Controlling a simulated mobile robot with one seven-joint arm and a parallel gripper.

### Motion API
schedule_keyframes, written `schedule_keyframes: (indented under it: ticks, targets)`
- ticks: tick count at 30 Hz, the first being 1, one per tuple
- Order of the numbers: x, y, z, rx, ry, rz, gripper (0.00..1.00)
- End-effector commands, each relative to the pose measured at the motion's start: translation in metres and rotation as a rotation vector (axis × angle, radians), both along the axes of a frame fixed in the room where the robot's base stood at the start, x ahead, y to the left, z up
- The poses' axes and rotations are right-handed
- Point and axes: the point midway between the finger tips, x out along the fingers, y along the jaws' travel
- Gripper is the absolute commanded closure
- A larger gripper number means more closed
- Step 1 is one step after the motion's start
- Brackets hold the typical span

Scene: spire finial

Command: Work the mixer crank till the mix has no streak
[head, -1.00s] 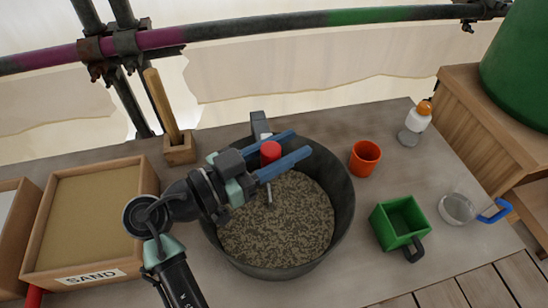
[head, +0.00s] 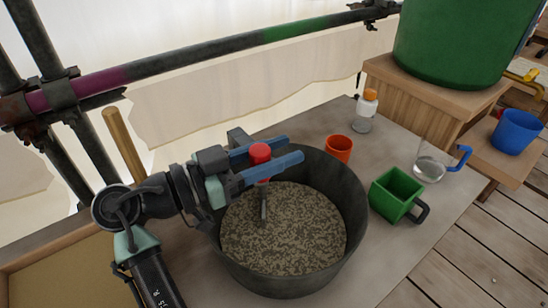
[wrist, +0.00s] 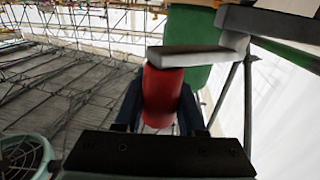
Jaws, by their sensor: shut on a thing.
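The mixer is a dark round tub (head: 352,228) on the table, filled with a speckled grey-brown mix (head: 290,240). Light and dark flecks show all through the mix. The red crank knob (head: 260,152) stands over the tub's back left part, with a thin metal rod below it reaching into the mix. My gripper (head: 268,160) is shut on the red knob, its two blue fingers on either side. In the wrist view the red knob (wrist: 163,95) sits between the fingers, under a pale grey crank arm (wrist: 190,58).
An orange cup (head: 338,149), a green square mug (head: 392,195), a clear jug (head: 430,168) with a blue handle and an orange-capped bottle (head: 364,112) stand right of the tub. A blue cup (head: 516,132) and large green barrel (head: 455,45) are farther right.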

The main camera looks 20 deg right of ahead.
Motion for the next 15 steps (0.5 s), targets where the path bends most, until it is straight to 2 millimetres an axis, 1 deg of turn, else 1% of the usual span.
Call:
schedule_keyframes:
  ticks: [13,14,15]
  targets:
    - [0.0004,-0.0005,-0.0012,0.000,0.004,-0.005,1.00]
    - [0.0005,-0.0006,-0.0012,0.000,0.004,-0.005,0.57]
    - [0.0005,-0.0006,-0.0012,0.000,0.004,-0.005,0.50]
